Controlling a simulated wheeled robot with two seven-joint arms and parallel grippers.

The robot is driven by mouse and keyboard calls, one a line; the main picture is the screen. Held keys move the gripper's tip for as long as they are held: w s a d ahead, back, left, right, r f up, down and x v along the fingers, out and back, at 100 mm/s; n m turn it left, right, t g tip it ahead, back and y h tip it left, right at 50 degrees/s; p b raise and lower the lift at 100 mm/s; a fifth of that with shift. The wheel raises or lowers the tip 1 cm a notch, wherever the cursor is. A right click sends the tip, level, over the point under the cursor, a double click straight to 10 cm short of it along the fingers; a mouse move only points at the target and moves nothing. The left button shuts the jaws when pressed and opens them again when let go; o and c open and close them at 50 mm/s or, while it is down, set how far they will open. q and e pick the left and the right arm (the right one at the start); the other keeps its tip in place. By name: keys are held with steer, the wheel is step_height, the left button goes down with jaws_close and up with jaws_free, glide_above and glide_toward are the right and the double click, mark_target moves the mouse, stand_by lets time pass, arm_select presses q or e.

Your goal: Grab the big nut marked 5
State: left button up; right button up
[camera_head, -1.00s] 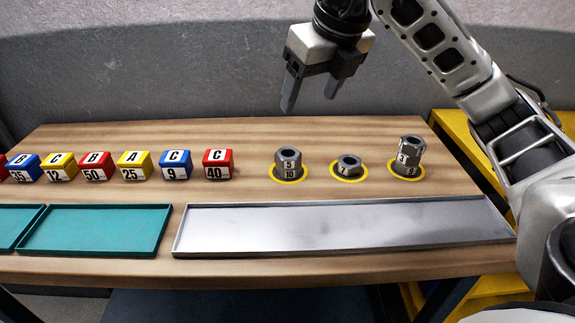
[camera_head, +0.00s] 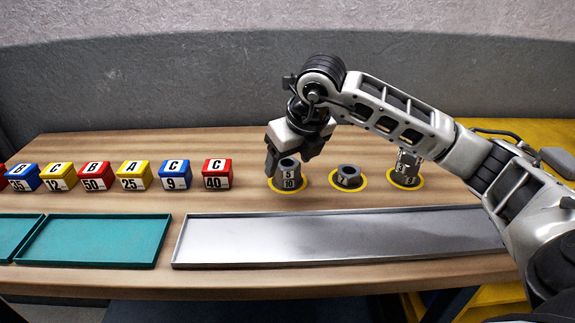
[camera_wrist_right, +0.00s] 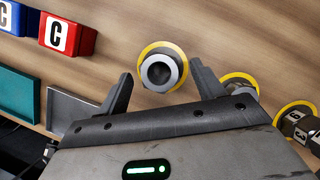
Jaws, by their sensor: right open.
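The grey nut marked 5 (camera_head: 289,173) sits on top of a nut marked 10 (camera_head: 289,184), in a stack on the leftmost yellow ring. My right gripper (camera_head: 288,159) is open and points down just above the stack, its fingers apart around the top nut's position. In the right wrist view the round bore of the stack's top nut (camera_wrist_right: 174,71) shows between the two spread fingertips (camera_wrist_right: 160,70). I cannot tell whether a finger touches it. My left gripper is not in view.
A single nut marked 7 (camera_head: 348,177) and a stack with a nut marked 3 (camera_head: 404,166) stand to the right. A red block marked 40 (camera_head: 217,174) is to the left. An empty metal tray (camera_head: 330,238) and teal tray (camera_head: 95,241) lie in front.

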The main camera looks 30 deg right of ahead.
steer(key=shift+f, duration=0.15)
steer(key=shift+w, duration=0.1)
steer(key=c, duration=1.2)
